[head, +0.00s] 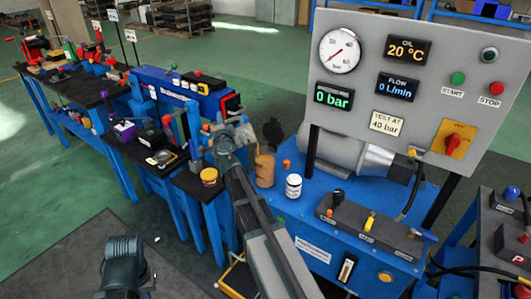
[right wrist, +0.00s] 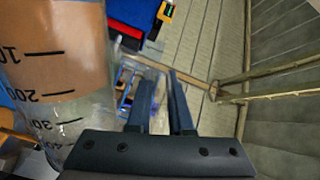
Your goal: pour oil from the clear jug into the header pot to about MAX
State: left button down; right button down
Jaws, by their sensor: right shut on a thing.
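The clear jug (right wrist: 62,75) fills the left of the right wrist view, with printed marks and brown oil up to a little past the 200 line. A tan, oil-filled vessel (head: 264,170) in the head view seems to be this jug. My right gripper (right wrist: 162,85) is shut beside the jug's wall, apparently on its handle; the grip itself is hard to see. In the head view my right gripper (head: 245,132) is beyond the end of my arm, close to the jug. I cannot make out the header pot with certainty. My left gripper does not show.
A white jar (head: 293,186) stands on the blue power unit (head: 318,212), near the grey control panel (head: 415,85). A yellow pot (head: 209,176) is on the bench to the left.

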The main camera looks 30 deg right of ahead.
jog(key=shift+s+d+r, duration=0.1)
dwell(0.3)
jog(key=a+f+n+b, duration=0.1)
jog(key=f+n+b, duration=0.1)
jog(key=f+b, duration=0.1)
jog(key=w+a+f+n+b, duration=0.1)
jog(key=f+n+b, duration=0.1)
jog(key=f+b, duration=0.1)
jog(key=a+f+n+b, duration=0.1)
jog(key=f+n+b, duration=0.1)
jog(key=f, duration=0.1)
jog(key=shift+w+a+b, duration=0.3)
jog(key=shift+b, duration=0.1)
jog(key=shift+r, duration=0.35)
jog(key=shift+a+f+n, duration=0.15)
jog(key=shift+f+n, duration=0.25)
jog(key=shift+f, duration=0.05)
jog(key=w+a+f+n+b, duration=0.1)
jog(key=a+f+n+b, duration=0.2)
jog(key=f+n+b, duration=0.4)
jog(key=shift+w+a+f+n+b, duration=0.25)
jog(key=shift+f+n+b, duration=0.15)
jog(key=shift+f+b, duration=1.35)
jog(key=shift+r, duration=0.15)
